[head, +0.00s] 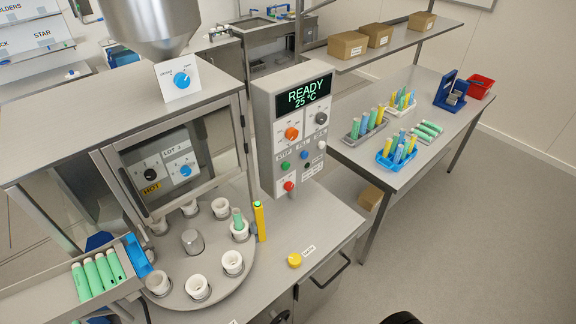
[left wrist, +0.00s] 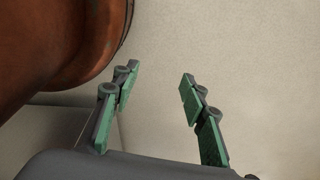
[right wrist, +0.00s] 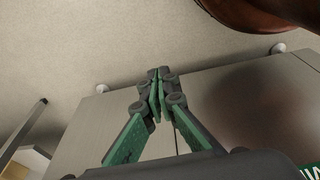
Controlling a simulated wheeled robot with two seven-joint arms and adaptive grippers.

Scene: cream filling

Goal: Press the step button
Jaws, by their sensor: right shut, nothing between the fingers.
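The control panel (head: 291,100) stands on the machine bench, its display reading READY 25 °C. Below its knobs, a green button (head: 285,165), a blue button (head: 303,154) and a white button (head: 321,145) sit in a slanted row; the label above the green one seems to read STEP, but is small. A red button (head: 289,186) sits lower. My left gripper (left wrist: 156,78) is open and empty in the left wrist view. My right gripper (right wrist: 158,75) is shut and empty in the right wrist view. Neither gripper shows in the head view, and neither wrist view shows the panel.
A round turntable (head: 208,290) carries several white cups, one with a green tube (head: 238,219). A yellow post (head: 259,222) stands beside it. A yellow button (head: 294,260) sits on the bench front. A side table (head: 408,120) holds racks of tubes.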

